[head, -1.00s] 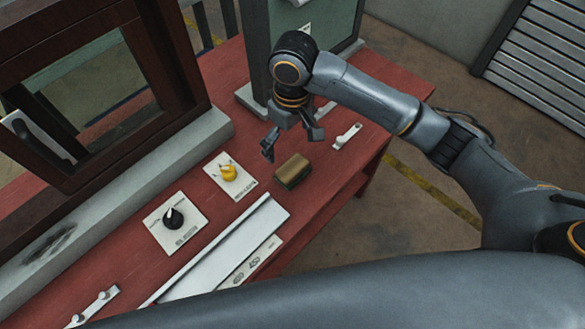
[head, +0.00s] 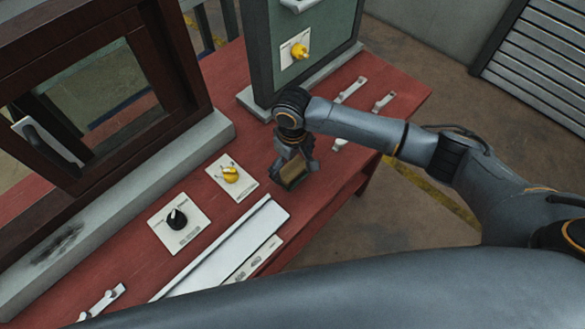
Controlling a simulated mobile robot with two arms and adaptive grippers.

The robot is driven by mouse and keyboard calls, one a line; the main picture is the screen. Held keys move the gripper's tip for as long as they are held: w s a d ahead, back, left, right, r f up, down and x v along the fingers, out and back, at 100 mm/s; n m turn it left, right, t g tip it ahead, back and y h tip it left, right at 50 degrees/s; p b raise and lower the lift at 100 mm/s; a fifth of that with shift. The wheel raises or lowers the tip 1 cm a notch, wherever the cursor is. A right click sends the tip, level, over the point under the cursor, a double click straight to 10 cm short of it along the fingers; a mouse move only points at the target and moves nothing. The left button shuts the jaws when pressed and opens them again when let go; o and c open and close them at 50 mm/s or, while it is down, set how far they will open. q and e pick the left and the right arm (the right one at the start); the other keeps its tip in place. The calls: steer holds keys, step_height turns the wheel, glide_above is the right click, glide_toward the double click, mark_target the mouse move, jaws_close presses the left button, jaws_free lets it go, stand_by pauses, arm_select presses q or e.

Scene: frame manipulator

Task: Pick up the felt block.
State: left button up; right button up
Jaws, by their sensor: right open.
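The felt block (head: 292,169) is a small brown block on the red table, right of the yellow knob. My right gripper (head: 292,176) is directly over it, pointing down, with its open fingers at the block's sides. The gripper hides part of the block. I cannot tell whether the fingers touch it. My left gripper is not in view.
A yellow knob plate (head: 232,175) and a black knob plate (head: 179,221) lie on the red table (head: 222,126). A white rail (head: 225,246) runs along the front. A wooden-framed window (head: 180,90) stands left, a green cabinet (head: 265,50) behind. White handles (head: 350,90) are at the right.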

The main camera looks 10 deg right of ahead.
steer(key=shift+f, duration=1.05)
steer(key=c, duration=1.1)
steer(key=shift+r, duration=0.15)
steer(key=shift+r, duration=0.6)
steer(key=s+r+b, duration=0.1)
steer(key=s+r, duration=0.6)
steer(key=s, duration=0.2)
steer(key=s+r+b, duration=0.1)
steer(key=s+r, duration=0.3)
steer(key=s, duration=0.1)
steer(key=shift+r+b, duration=0.3)
steer(key=shift+b, duration=0.05)
